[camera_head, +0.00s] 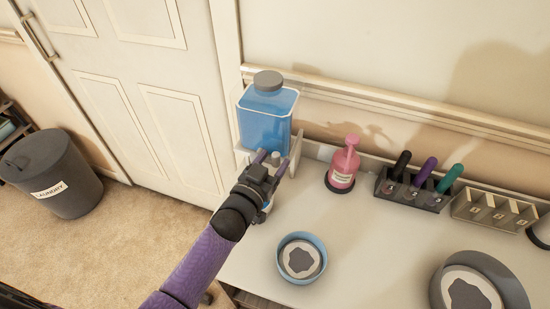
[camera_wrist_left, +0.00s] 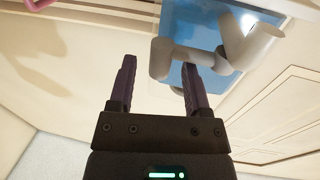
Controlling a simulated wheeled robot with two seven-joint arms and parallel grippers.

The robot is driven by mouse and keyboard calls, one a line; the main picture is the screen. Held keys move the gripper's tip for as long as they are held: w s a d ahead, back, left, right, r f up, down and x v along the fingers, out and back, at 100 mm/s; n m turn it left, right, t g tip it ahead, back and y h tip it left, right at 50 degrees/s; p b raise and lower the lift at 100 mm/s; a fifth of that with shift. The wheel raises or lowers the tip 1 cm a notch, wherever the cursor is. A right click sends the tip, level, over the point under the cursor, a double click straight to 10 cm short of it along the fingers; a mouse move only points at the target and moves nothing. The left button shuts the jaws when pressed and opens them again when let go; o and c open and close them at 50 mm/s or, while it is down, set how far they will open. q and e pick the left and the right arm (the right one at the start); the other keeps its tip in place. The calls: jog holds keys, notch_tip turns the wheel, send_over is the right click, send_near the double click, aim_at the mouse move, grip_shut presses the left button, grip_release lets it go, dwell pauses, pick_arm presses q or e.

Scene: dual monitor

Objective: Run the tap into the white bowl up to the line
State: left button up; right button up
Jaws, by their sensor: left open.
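A clear tank of blue liquid (camera_head: 266,122) with a grey lid stands on a white stand against the wall. Its grey tap (camera_head: 276,157) is low on the front and shows large in the left wrist view (camera_wrist_left: 178,56). My left gripper (camera_head: 272,159) is open at the tap. In the left wrist view its purple fingers (camera_wrist_left: 157,72) are spread, with the tap's grey part by the right fingertip; contact is unclear. A small pale object (camera_head: 263,213) is mostly hidden under my left gripper; I cannot tell if it is the white bowl. My right gripper is out of view.
A blue-rimmed bowl (camera_head: 302,238) and a larger grey bowl (camera_head: 508,284) stand at the counter's front. A pink pump bottle (camera_head: 343,166), a dark rack of coloured handles (camera_head: 411,193) and an empty pale rack (camera_head: 492,211) line the back. A laundry bin (camera_head: 62,180) stands left.

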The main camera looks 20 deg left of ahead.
pick_arm(q)
jog(key=shift+w+d, duration=0.2)
jog(key=shift+w, duration=0.7)
grip_shut()
jog(key=shift+s+r+m+h+p, duration=0.2)
jog(key=shift+m+h+p, duration=0.15)
jog(key=shift+m+h, duration=0.35)
jog(key=shift+s+a+m+g+h, duration=0.2)
jog(key=shift+m+g+h, duration=0.1)
jog(key=shift+h, duration=0.4)
jog(key=shift+s+f+m+g+h, duration=0.1)
jog(key=shift+s+m+g+h, duration=0.25)
jog(key=shift+h, duration=0.35)
jog(key=shift+s+f+m+g+h, duration=0.1)
jog(key=shift+m+g+h, duration=0.25)
jog(key=shift+m+h, duration=0.3)
grip_release()
